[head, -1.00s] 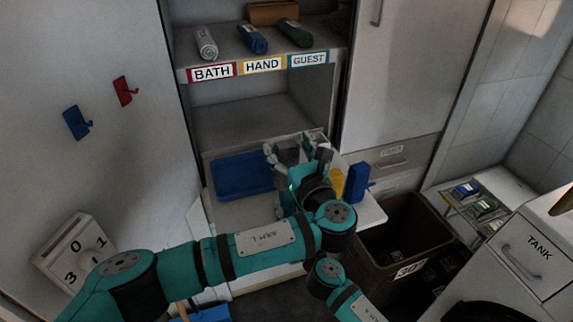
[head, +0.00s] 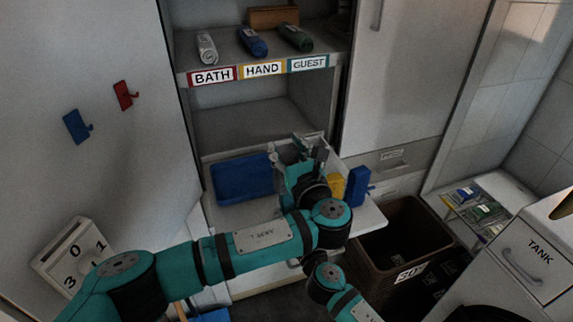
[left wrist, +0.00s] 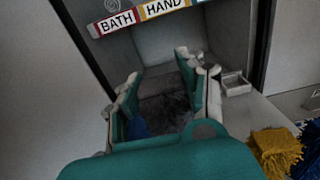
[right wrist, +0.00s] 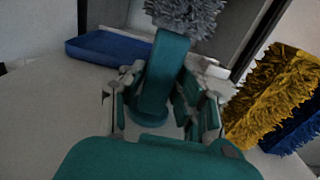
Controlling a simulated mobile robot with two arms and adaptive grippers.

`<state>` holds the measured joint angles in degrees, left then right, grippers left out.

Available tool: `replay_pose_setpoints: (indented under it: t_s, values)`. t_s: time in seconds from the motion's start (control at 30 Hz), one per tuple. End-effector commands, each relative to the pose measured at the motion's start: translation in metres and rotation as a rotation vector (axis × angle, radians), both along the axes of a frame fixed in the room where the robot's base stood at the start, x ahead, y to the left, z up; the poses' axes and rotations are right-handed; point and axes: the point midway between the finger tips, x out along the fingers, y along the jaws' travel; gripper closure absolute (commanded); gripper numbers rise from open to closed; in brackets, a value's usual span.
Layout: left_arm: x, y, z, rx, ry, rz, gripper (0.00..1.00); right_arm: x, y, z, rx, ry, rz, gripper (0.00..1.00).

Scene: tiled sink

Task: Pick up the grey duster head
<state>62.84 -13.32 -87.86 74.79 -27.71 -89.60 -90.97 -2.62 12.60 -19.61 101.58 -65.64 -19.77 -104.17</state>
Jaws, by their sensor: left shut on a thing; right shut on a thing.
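The grey duster head (right wrist: 188,14) is fluffy and shows at the top of the right wrist view, partly cut off. A dark, fuzzy grey mass (left wrist: 168,108) between my left fingers appears to be the same head. My left gripper (head: 298,150) is shut on it in front of the cabinet; its fingers (left wrist: 160,78) are well apart. My right gripper (right wrist: 163,110) is shut on a teal handle-like piece (right wrist: 165,72), whose far end meets the duster head. In the head view my right gripper is hidden behind my left arm.
A blue tray (head: 240,178) lies left of my grippers. Yellow (head: 337,185) and blue (head: 358,184) duster heads stand to the right. Shelf edges with the labels (head: 262,66) are behind and above. A brown bin (head: 410,240) is at lower right.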

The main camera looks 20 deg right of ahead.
Motion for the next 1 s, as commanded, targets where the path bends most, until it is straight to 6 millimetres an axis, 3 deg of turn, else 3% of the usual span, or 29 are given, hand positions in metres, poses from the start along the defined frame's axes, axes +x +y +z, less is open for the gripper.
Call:
replay_pose_setpoints:
  t_s: [0.13, 0.27, 0.7, 1.0]
  values:
    - [0.0, 0.0, 0.004, -0.001, -0.001, 0.0, 0.92, 0.0, 0.0, 0.0, 0.0, -0.001, 0.0, 1.0]
    - [0.0, 0.0, 0.021, -0.003, -0.003, 0.0, 0.92, 0.0, 0.0, 0.0, 0.0, 0.0, 0.0, 1.0]
    - [0.0, 0.0, 0.134, -0.003, -0.004, -0.002, 0.92, 0.0, 0.0, 0.0, 0.0, 0.0, 0.0, 1.0]
    - [0.0, 0.0, 0.176, -0.001, -0.001, 0.0, 0.92, 0.0, 0.0, 0.0, 0.0, 0.0, 0.0, 1.0]
